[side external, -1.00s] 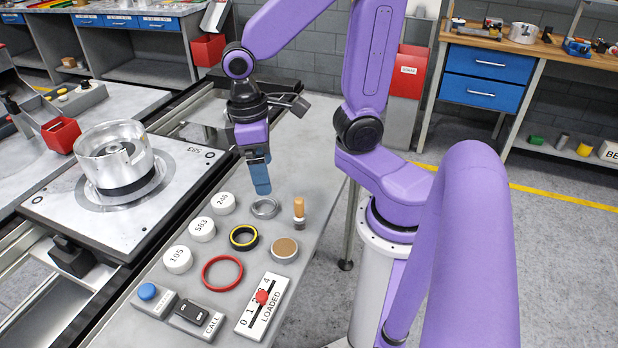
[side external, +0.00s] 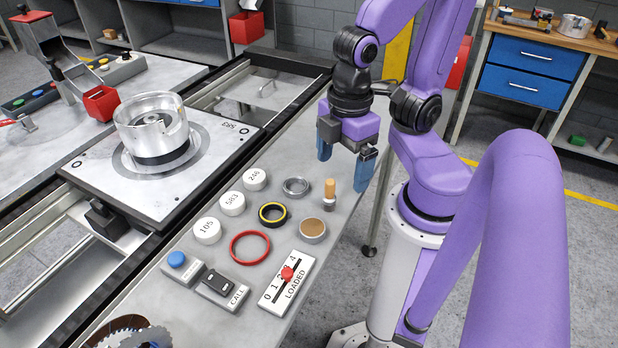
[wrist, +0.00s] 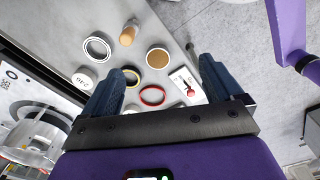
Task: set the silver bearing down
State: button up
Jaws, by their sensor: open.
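The silver bearing (side external: 296,187), a small metal ring, lies flat on the grey bench top, apart from the things around it. It also shows whole in the wrist view (wrist: 97,48), at the upper left. My gripper (side external: 344,167) is open and empty, above the bench near its right edge, up and to the right of the bearing. In the wrist view its two blue fingers (wrist: 158,74) are spread wide with nothing held between them.
A wooden-handled tool (side external: 329,192) stands right of the bearing. A black-yellow ring (side external: 273,215), a tan-topped disc (side external: 313,230), a red ring (side external: 250,247) and numbered white discs (side external: 232,203) lie nearby. A pallet (side external: 100,178) carries a clear-walled housing (side external: 151,127).

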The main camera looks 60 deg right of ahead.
notch_tip(320, 180, up, 3)
jog(key=n, duration=0.4)
send_over(296, 189)
jog(key=f, duration=1.1)
jog(key=shift+w+a+f, duration=0.15)
jog(key=shift+a+f, duration=0.15)
jog(key=shift+f, duration=0.05)
jog(key=shift+s+d+f, duration=0.1)
jog(key=shift+d+f, duration=0.05)
jog(key=shift+f, duration=0.8)
jog(key=shift+s+d+f, duration=0.1)
jog(key=shift+d+f, duration=0.05)
jog(key=shift+f, duration=1.5)
